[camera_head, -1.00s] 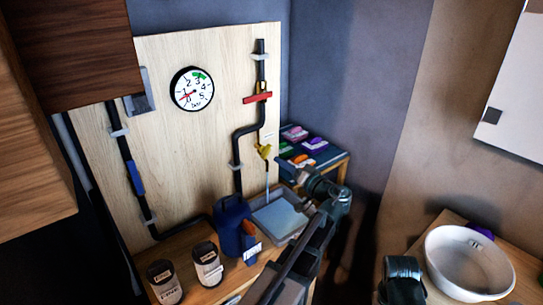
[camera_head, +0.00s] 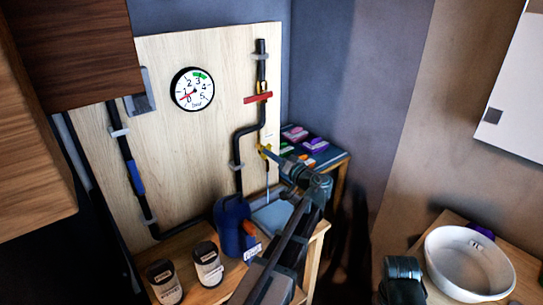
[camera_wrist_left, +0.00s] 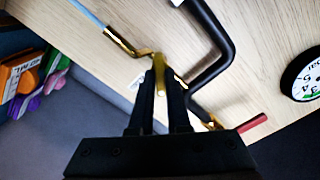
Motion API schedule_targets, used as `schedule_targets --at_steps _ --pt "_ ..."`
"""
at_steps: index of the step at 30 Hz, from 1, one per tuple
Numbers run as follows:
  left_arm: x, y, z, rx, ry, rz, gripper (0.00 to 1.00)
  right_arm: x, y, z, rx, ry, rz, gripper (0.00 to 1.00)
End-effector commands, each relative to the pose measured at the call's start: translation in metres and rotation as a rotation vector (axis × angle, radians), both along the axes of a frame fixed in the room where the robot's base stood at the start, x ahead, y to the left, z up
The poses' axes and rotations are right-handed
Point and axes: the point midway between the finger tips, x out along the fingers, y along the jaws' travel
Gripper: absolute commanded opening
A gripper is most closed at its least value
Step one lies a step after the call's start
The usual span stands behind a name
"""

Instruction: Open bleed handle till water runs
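The yellow bleed handle (camera_head: 264,151) is on the small brass valve low on the pipe board. In the left wrist view the handle (camera_wrist_left: 160,70) lies between the fingertips of my left gripper (camera_wrist_left: 162,82), which look closed against it. In the head view my left gripper (camera_head: 284,164) reaches the valve from the lower right. The brass spout (camera_wrist_left: 117,40) has a thin pale-blue strand (camera_wrist_left: 88,14) at its end, which looks like running water. It also shows below the valve in the head view (camera_head: 267,185), above a grey tray (camera_head: 258,212).
A pressure gauge (camera_head: 192,89) and a red handle (camera_head: 257,97) are on the board. A blue container (camera_head: 229,222) and two tins (camera_head: 163,279) stand on the bench. Coloured packs (camera_head: 297,133) lie behind on a side table. A white basin (camera_head: 468,263) stands at right.

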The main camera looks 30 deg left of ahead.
Motion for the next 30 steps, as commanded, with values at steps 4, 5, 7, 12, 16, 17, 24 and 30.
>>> schedule_targets --at_steps 4,5,7,12,16,17,24,30 --pt "0.0001 -0.0002 -0.0001 -0.001 0.0 -0.001 0.0 0.0 0.0 0.0 0.0 0.0 0.0 0.5" --pt "0.0 -0.0003 -0.0001 -0.001 0.0 -0.001 0.0 0.0 0.0 0.0 0.0 0.0 0.0 0.5" --pt "0.0 -0.0003 -0.0001 -0.001 0.0 -0.001 0.0 0.0 0.0 0.0 0.0 0.0 0.0 0.5" --pt "0.0001 -0.0005 -0.0002 -0.009 -0.02 -0.001 0.0 0.0 0.0 0.0 0.0 0.0 0.0 0.5" --pt "0.0001 -0.0005 -0.0002 -0.029 -0.069 -0.001 0.0 0.0 0.0 -0.0001 0.0 0.0 0.0 0.5" --pt "0.0 -0.0005 -0.0003 -0.036 -0.086 -0.001 0.0 0.0 0.0 -0.0001 0.0 0.0 0.0 0.5" --pt "0.0 -0.0006 -0.0003 -0.102 -0.242 0.0 0.0 0.0 0.0 -0.0001 0.0 0.0 0.0 0.5" --pt "0.0 -0.0006 -0.0003 -0.153 -0.365 0.0 0.0 0.0 0.0 -0.0001 0.0 0.0 0.0 0.5"
